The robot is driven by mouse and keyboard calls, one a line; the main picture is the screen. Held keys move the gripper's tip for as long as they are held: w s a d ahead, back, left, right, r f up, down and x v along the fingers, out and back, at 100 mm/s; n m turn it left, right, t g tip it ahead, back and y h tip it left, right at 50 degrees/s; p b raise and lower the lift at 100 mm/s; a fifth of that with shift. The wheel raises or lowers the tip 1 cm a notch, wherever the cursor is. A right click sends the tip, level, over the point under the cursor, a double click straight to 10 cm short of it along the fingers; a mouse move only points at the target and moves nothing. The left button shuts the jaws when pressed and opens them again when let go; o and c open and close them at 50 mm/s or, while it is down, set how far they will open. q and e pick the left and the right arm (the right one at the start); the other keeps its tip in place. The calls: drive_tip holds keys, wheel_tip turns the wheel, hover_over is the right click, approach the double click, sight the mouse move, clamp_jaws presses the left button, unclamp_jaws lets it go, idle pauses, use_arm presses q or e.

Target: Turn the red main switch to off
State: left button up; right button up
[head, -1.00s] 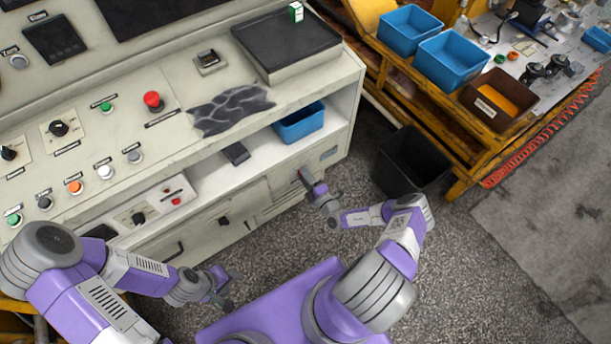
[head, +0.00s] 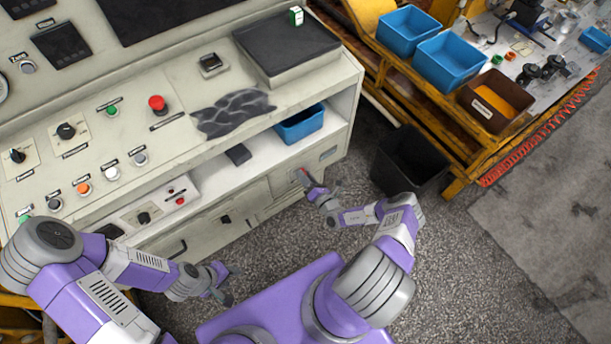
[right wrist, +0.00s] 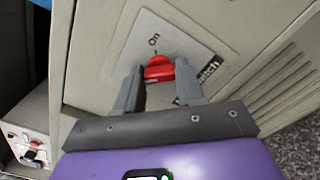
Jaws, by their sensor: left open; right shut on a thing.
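The red main switch (right wrist: 159,70) sits on a light plate (right wrist: 188,36) on the grey cabinet's side, with "On" printed above it and a partly hidden "Switch" label beside it. My right gripper (right wrist: 160,90) is shut on the switch, with one finger on each side of the red handle. In the head view my right gripper (head: 306,180) is at the cabinet's right end, and the switch is mostly hidden there. Any off mark is not visible. My left gripper (head: 228,285) is open and empty, low in front of the cabinet.
The control console (head: 215,160) carries several buttons and knobs, including a red mushroom button (head: 157,103). A black bin (head: 412,160) stands on the floor right of my right gripper. A yellow bench (head: 463,150) with blue bins is beyond it. Open floor lies at the right.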

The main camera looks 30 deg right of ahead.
drive_tip(key=shift+n, duration=0.5)
drive_tip(key=o, duration=1)
drive_tip(key=shift+o, duration=0.2)
drive_tip(key=s+p, duration=0.1)
drive_tip(key=s, duration=0.6)
drive_tip(key=shift+s+d, duration=0.3)
